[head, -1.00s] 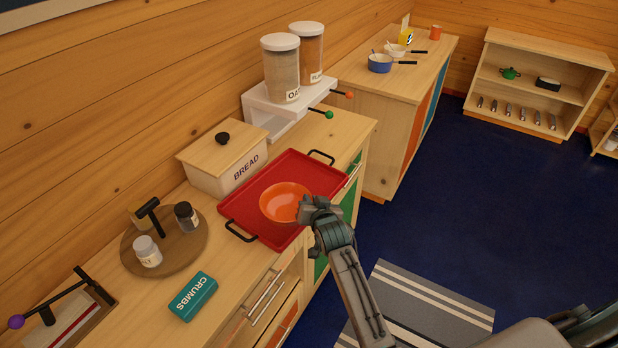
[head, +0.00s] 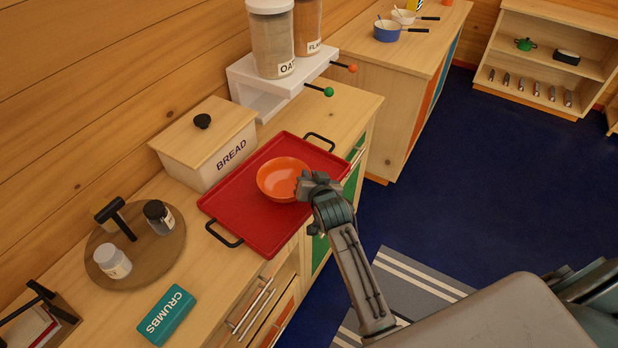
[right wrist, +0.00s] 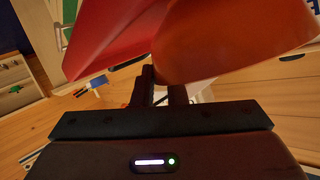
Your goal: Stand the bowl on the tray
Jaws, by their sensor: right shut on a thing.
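An orange bowl (head: 283,180) is upright over the middle of the red tray (head: 246,224), which has black handles and lies on the wooden counter. I cannot tell whether the bowl's base touches the tray. My right gripper (head: 306,187) is shut on the bowl's right rim. In the right wrist view the bowl (right wrist: 235,40) fills the upper right above the jaws (right wrist: 158,88), with the red tray (right wrist: 110,35) to its left. My left gripper is not in view.
A bread box (head: 205,140) stands behind the tray. A turntable with jars (head: 135,270) and a teal crumbs box (head: 166,316) are to the left. A white dispenser stand (head: 285,85) with two canisters is at the back.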

